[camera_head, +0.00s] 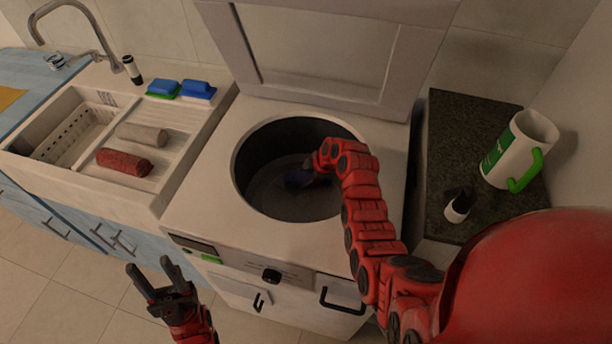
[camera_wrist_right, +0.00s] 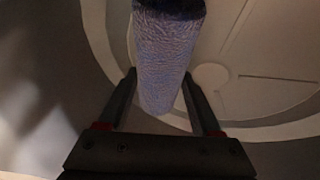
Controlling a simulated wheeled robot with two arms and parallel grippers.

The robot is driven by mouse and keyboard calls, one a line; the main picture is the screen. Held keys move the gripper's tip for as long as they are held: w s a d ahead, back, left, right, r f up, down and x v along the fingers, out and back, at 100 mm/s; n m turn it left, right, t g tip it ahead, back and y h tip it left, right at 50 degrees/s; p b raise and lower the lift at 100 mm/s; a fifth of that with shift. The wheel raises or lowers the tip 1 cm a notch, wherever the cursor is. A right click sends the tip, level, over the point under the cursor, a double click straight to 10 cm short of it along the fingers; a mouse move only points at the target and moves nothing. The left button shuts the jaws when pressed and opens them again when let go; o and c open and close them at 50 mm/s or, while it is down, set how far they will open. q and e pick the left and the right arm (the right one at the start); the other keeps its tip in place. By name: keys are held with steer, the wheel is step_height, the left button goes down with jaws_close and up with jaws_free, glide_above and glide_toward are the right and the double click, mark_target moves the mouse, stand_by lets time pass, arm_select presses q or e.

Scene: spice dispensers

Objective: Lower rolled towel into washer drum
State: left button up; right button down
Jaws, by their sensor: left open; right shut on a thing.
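A rolled blue-purple towel (camera_wrist_right: 165,60) is between the fingers of my right gripper (camera_wrist_right: 160,95), which is shut on it. In the head view the towel (camera_head: 298,179) is a small dark blue shape inside the washer drum (camera_head: 270,198), below the rim and over the drum floor. My right arm reaches over the drum's right rim and hides part of the opening. I cannot tell whether the towel touches the floor. The washer (camera_head: 205,215) has its lid (camera_head: 320,50) raised. My left gripper (camera_head: 158,282) is open and empty, low in front of the washer.
On the left, a sink counter holds a red rolled towel (camera_head: 124,162), a beige rolled towel (camera_head: 142,134), a white basket (camera_head: 75,135) and blue sponges (camera_head: 198,90).

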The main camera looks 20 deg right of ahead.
jaws_free()
steer(key=shift+r, duration=0.1)
steer(key=p+v, duration=0.2)
steer(key=v, duration=1.5)
steer(key=shift+p, duration=0.4)
steer(key=shift+s+r, duration=0.1)
steer(key=shift+r, duration=0.05)
